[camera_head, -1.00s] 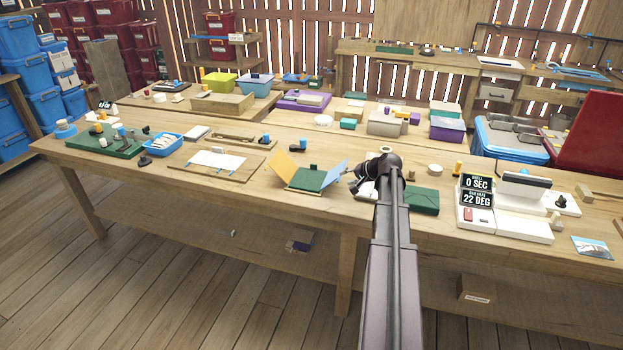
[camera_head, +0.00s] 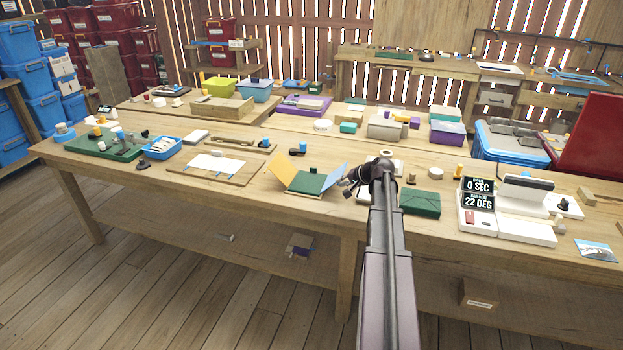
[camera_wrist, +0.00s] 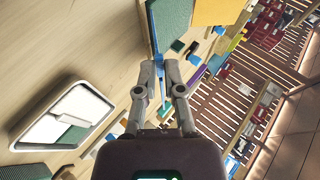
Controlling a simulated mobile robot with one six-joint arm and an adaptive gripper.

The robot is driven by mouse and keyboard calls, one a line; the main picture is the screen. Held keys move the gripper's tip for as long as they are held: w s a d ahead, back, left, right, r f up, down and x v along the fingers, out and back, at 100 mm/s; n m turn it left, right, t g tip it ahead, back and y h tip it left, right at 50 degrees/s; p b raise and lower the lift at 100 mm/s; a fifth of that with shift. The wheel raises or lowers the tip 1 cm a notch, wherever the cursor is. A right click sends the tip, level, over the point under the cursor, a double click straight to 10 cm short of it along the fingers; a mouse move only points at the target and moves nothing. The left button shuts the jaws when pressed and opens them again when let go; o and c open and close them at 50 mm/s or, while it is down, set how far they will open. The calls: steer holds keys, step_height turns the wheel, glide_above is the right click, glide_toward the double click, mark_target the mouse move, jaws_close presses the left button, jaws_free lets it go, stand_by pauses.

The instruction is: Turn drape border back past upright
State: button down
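A green panel (camera_head: 306,183) lies on the front table with a yellow flap (camera_head: 286,168) at its left and a blue flap (camera_head: 334,176) at its right. Both flaps slope up and outward. I cannot tell which part is called the drape border. My gripper (camera_head: 353,185) is at the blue flap's outer side. In the wrist view, my gripper (camera_wrist: 161,70) has its fingertips close together with the thin blue flap (camera_wrist: 153,35) between them. The green panel (camera_wrist: 172,20) and yellow flap (camera_wrist: 215,12) show beyond it.
A green box (camera_head: 420,204) and a white device with black displays (camera_head: 477,191) stand right of my arm. A wooden board with white sheets (camera_head: 215,166) and a blue tray (camera_head: 161,148) lie to the left. Bare table surrounds the panel's front.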

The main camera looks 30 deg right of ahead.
steer(key=shift+w+a+r, duration=0.1)
steer(key=shift+r, duration=0.05)
steer(key=shift+w+a+r+g+p, duration=0.3)
steer(key=shift+w+r+g+p, duration=0.15)
steer(key=shift+p, duration=0.8)
steer(key=shift+w+a+r+g+h+p, duration=0.25)
steer(key=shift+r+g+h+p, duration=0.1)
steer(key=shift+h+p, duration=0.25)
steer(key=shift+f+n, duration=0.1)
steer(key=shift+n, duration=0.2)
steer(key=shift+w+a+r+g+h+p, duration=0.6)
steer(key=shift+w+a+g+p, duration=0.35)
steer(key=shift+p, duration=0.65)
steer(key=shift+s+d, duration=0.1)
steer(key=shift+d, duration=0.05)
